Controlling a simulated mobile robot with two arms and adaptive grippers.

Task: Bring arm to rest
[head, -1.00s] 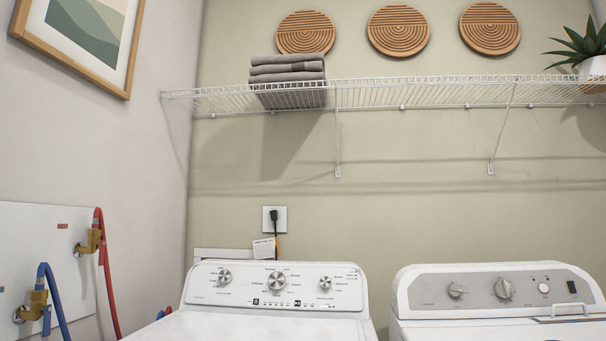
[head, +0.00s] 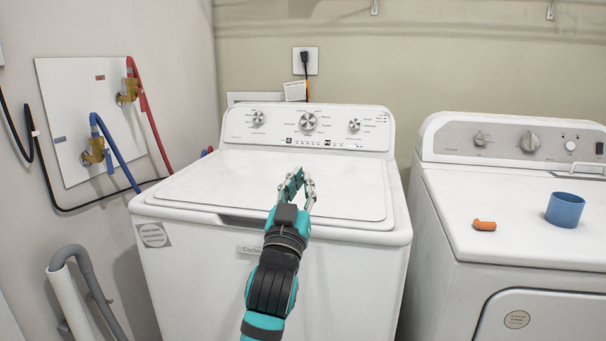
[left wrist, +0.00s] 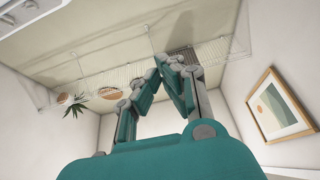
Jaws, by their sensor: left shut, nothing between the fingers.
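My left gripper (head: 296,186) is over the closed lid of the left white washer (head: 250,262) in the head view. Its fingers are shut with nothing between them. In the left wrist view the gripper (left wrist: 168,62) also shows, its fingertips close together against the wall and the wire shelf. My right gripper is not in view.
A white dryer (head: 448,218) stands to the right, with a blue cup (head: 565,210) and a small orange object (head: 484,225) on top. Water hoses (head: 112,152) and a grey drain hose (head: 92,280) are at the left. A wire shelf (left wrist: 215,50) shows in the left wrist view.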

